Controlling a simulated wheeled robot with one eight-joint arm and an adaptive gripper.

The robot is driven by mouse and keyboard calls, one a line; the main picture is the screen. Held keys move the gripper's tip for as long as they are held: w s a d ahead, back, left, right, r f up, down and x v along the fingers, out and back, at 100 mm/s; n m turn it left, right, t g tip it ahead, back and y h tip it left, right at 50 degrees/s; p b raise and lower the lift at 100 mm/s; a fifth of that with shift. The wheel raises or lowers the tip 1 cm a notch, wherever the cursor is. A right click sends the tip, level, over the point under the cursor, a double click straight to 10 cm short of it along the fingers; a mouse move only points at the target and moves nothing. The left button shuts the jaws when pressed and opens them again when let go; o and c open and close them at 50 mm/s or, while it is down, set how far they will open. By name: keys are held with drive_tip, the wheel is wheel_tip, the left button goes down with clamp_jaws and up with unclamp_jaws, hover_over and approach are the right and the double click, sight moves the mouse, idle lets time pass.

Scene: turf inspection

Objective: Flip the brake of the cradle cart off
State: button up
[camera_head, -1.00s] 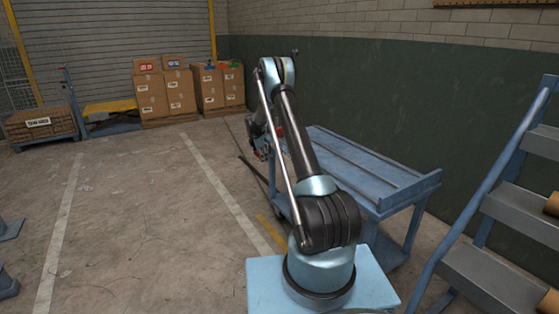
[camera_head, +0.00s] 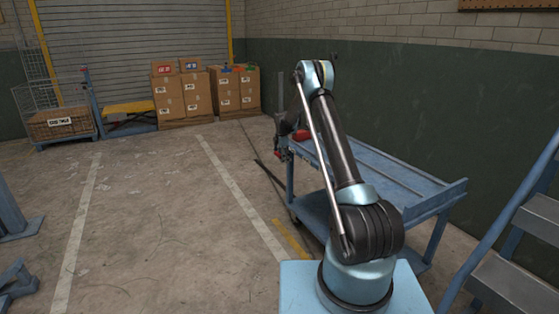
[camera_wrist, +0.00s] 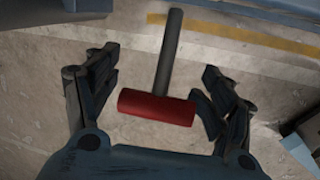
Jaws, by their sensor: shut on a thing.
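The cradle cart (camera_head: 390,175) is a blue-grey cart with a long flat top, right of centre in the head view, partly behind my arm. In the wrist view, a lever with a red crossbar handle (camera_wrist: 156,108) on a dark grey rod (camera_wrist: 169,55) lies between the fingers of my gripper (camera_wrist: 158,72). The right finger meets the bar's right end; contact on the left is hard to see. My gripper is shut on this handle. In the head view my gripper (camera_head: 282,143) is small and dark at the cart's far left end, beside a red patch.
Blue steps (camera_head: 515,225) stand at the right near the green wall. Stacked cartons (camera_head: 185,95), a yellow-topped trolley (camera_head: 130,108) and a wire-sided crate (camera_head: 60,122) stand along the back. The floor left of the cart is open.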

drive_tip(key=shift+d, duration=0.45)
drive_tip(key=o, duration=1.6)
drive_tip(key=shift+d, duration=0.1)
drive_tip(key=shift+c, duration=0.2)
drive_tip(key=shift+a, duration=0.25)
wheel_tip(320, 180, up, 12)
drive_tip(key=s, duration=0.2)
drive_tip(key=shift+f, duration=0.15)
drive_tip(key=shift+s, duration=0.1)
